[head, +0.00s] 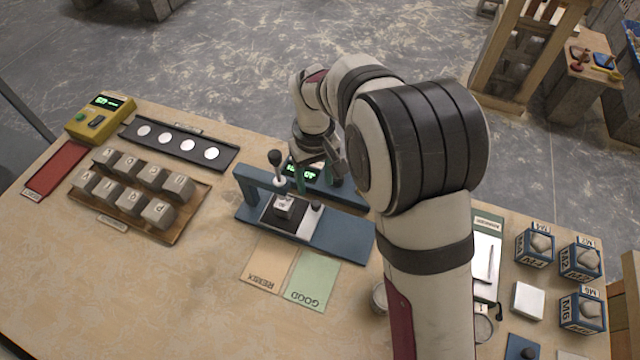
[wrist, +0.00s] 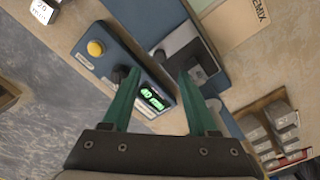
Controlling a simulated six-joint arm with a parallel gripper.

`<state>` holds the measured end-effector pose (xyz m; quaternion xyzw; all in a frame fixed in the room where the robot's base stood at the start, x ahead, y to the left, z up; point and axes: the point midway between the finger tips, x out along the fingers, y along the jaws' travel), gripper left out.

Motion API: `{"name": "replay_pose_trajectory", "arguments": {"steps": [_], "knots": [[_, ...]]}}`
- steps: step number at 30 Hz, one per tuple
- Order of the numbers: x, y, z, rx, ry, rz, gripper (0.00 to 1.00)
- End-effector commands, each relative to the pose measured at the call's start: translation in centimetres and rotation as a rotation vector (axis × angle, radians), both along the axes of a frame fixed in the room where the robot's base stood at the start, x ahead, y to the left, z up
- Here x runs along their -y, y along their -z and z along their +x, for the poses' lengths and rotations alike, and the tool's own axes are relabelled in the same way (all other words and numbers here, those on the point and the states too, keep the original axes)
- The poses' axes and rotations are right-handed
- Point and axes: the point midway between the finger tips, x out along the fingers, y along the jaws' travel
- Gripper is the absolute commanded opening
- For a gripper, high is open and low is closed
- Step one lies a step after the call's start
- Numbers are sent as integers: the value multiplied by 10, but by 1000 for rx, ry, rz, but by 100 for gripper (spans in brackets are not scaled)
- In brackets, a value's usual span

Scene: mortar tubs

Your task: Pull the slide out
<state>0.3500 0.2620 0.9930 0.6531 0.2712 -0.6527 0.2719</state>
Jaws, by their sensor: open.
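A blue test device (head: 340,236) stands on the table, with a dark slide plate (head: 270,215) on its bed. A small pale block (head: 284,206) sits on the plate. A dark knob (head: 316,205) stands beside the block. A lever with a black ball (head: 275,158) rises at the device's left. My gripper (head: 318,172) is over the back of the device, partly hidden by my arm. In the wrist view my gripper (wrist: 158,74) has its green fingers apart, with nothing seen held between them. The grey and dark slide area (wrist: 192,58) shows beyond the fingertips, partly covered by the right finger.
A control box with a lit green display (wrist: 151,96) and a yellow button (wrist: 96,48) stands close to the fingers. A tray of several blocks (head: 140,195) stands left; labelled cups (head: 580,260) stand right. The front left table is clear.

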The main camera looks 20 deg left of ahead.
Motion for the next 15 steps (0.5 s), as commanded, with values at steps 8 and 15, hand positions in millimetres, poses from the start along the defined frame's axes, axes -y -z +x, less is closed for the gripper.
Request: {"name": "replay_pose_trajectory", "arguments": {"steps": [8, 15], "knots": [[1, 60, 0, -3, 3, -1, 59], [1, 77, 0, 0, 2, 0, 59]]}}
